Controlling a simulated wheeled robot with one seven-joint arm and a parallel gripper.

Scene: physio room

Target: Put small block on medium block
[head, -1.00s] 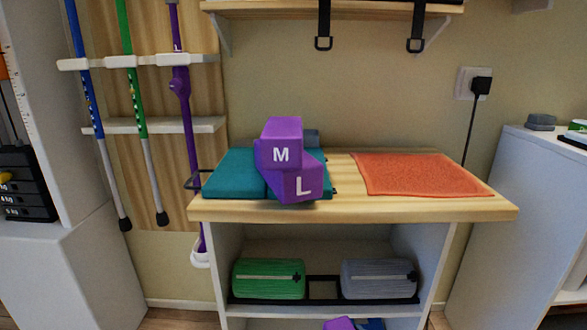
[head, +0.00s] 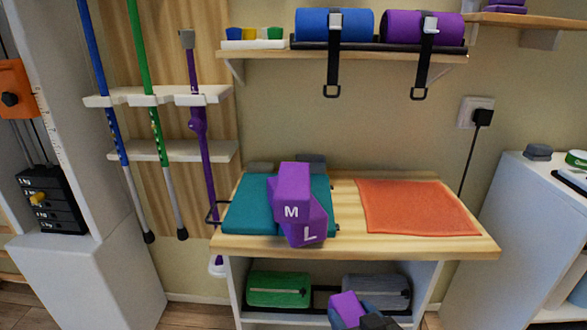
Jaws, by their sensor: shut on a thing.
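The medium block (head: 291,188) is purple with a white M. It rests on the purple large block (head: 306,230), marked L, which sits turned at an angle at the front of the teal mat on the wooden bench top. A small purple block (head: 347,307) shows at the bottom edge of the head view, in front of the lower shelf. My gripper (head: 355,316) is shut on it, below and in front of the stack. Any letter on the small block and most of the fingers are hidden or cut off.
An orange towel (head: 414,207) lies on the bench right of the teal mat (head: 245,208). Green (head: 279,289) and grey (head: 376,289) bundles lie on the shelf below. An upper shelf (head: 450,72) with strapped rolls overhangs the back. The space in front of the bench looks clear.

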